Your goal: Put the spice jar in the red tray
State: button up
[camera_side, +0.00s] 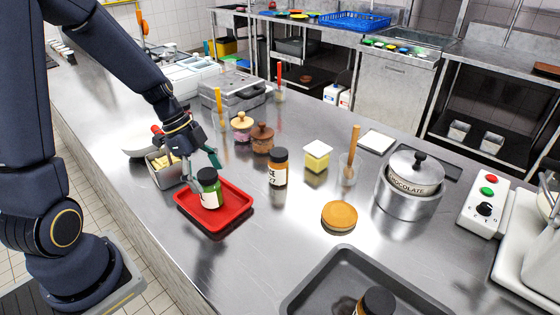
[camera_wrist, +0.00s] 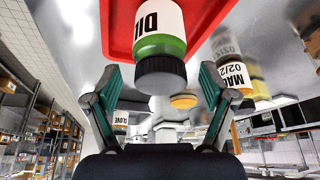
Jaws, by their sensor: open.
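A spice jar (camera_side: 208,187) with a black lid, a green band and a white label stands upright in the red tray (camera_side: 240,196). In the wrist view the same jar (camera_wrist: 160,45) shows a label starting "DIL", and the red tray (camera_wrist: 118,35) is behind it. My gripper (camera_side: 204,172) is at the jar's upper left in the side view, close to its lid. In the wrist view my gripper (camera_wrist: 160,75) has its fingers spread wide, one on each side of the jar, with visible gaps and nothing gripped.
An orange-banded jar (camera_side: 278,168) stands right of the red tray. Another dark-lidded jar (camera_side: 375,301) is in the grey tray (camera_side: 345,262) in front. A metal bin (camera_side: 163,166) with yellow contents is beside my gripper. A round bun-like disc (camera_side: 339,216) lies on the open counter.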

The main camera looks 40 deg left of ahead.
jog(key=v, duration=0.8)
jog(key=s+d+r+n+t+y, duration=0.3)
jog(key=s+d+r+n, duration=0.5)
jog(key=n, duration=0.5)
jog(key=shift+s+d+r+n+t+y, duration=0.3)
jog(key=shift+s+r+t+y, duration=0.1)
jog(key=shift+s+r+y, duration=0.25)
